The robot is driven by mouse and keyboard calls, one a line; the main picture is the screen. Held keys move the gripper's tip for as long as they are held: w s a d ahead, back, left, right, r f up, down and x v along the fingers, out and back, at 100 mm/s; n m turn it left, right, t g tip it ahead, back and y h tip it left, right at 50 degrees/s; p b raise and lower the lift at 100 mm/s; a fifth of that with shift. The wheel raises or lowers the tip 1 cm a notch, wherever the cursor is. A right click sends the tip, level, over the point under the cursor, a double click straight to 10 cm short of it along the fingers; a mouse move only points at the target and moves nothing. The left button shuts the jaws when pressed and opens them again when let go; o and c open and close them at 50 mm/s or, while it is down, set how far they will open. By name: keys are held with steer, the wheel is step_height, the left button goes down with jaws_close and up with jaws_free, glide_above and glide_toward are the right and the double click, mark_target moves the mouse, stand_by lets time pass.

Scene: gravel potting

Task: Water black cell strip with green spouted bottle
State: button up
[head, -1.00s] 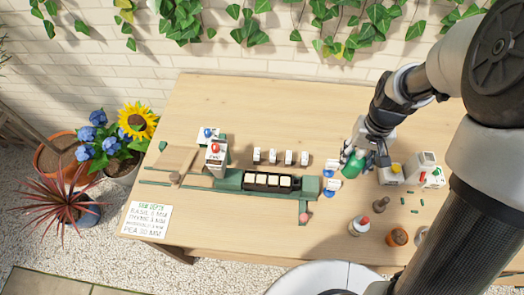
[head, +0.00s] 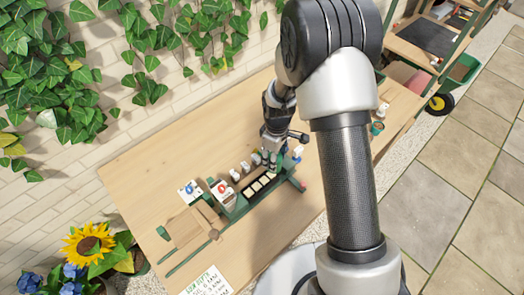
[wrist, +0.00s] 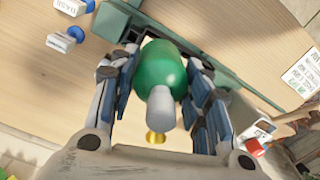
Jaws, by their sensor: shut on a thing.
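The green spouted bottle (wrist: 164,68) is between my gripper's fingers (wrist: 163,85) in the wrist view, with its grey spout (wrist: 161,108) pointing toward the bottom of the picture. My gripper (head: 270,153) is shut on it. In the head view the bottle is mostly hidden by the gripper. The black cell strip (head: 248,193) lies in a green holder (head: 238,210), with pale cells in a row. My gripper is above or just behind the strip's right end; the exact height is unclear. In the wrist view the bottle and fingers cover most of the strip area.
A wooden board (head: 184,228) lies to the left. A written card (head: 205,283) is at the front edge. The table's back left is clear.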

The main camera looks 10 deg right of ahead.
steer(key=n+p, duration=0.3)
steer(key=a+n+p, duration=0.1)
steer(key=shift+w+a+n+p, duration=0.1)
steer(key=shift+w+n+p, duration=0.2)
steer(key=shift+w+p, duration=0.05)
steer(key=shift+w+a+f+n+p, duration=0.1)
steer(key=shift+a+f+n+p, duration=0.05)
steer(key=shift+n+p, duration=0.5)
steer(key=shift+a+f+n+p, duration=0.1)
steer(key=shift+a+n+p, duration=0.05)
steer(key=shift+n+p, duration=0.45)
steer(key=f+n+p, duration=0.1)
steer(key=a+f+n, duration=0.1)
steer(key=n, duration=0.1)
steer(key=n+p, duration=0.1)
steer(key=n, duration=0.1)
steer(key=shift+s+a+f+n+p, duration=0.25)
steer(key=shift+s+a+f+p, duration=0.1)
steer(key=shift+s+f, duration=0.05)
steer(key=shift+b, duration=0.9)
steer(key=h+b, duration=0.1)
steer(key=b, duration=0.6)
steer(key=t+h+b, duration=0.1)
steer(key=b, duration=0.7)
steer(key=shift+s+a+f, duration=0.1)
steer(key=shift+a+f, duration=0.05)
steer(key=shift+f, duration=0.25)
